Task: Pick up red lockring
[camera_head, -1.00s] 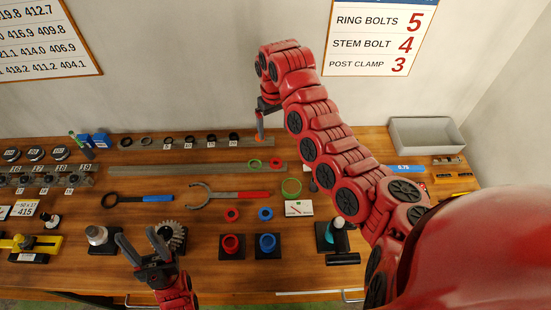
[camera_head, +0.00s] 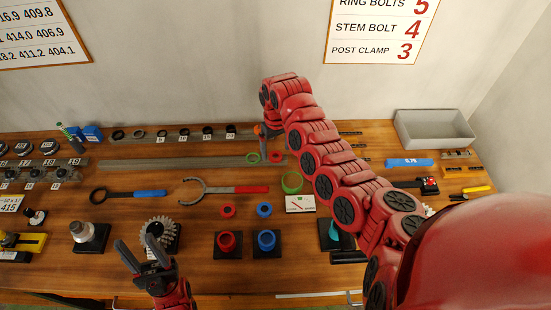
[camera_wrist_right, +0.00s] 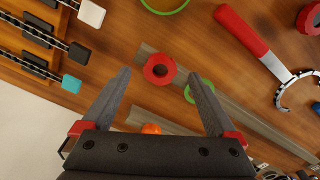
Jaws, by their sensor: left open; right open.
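A small red ring (camera_head: 278,157) lies by the long grey rail, just right of a green ring (camera_head: 252,157). In the right wrist view this red ring (camera_wrist_right: 160,69) appears between my open fingertips, with nothing gripped. Another red ring (camera_head: 228,211) lies nearer the front, behind a red cup-shaped part (camera_head: 228,241) on a black base. I cannot tell for certain which is the lockring. My right gripper (camera_head: 266,143) is open above the back of the bench, partly hidden by its arm. My left gripper (camera_head: 137,242) is open and empty near the toothed cog.
A red-handled hook wrench (camera_head: 240,189), a blue ring (camera_head: 264,209) and a larger green ring (camera_head: 292,182) lie nearby. An orange item (camera_wrist_right: 150,128) shows between the finger bases in the wrist view. A grey bin (camera_head: 432,130) stands at the back right.

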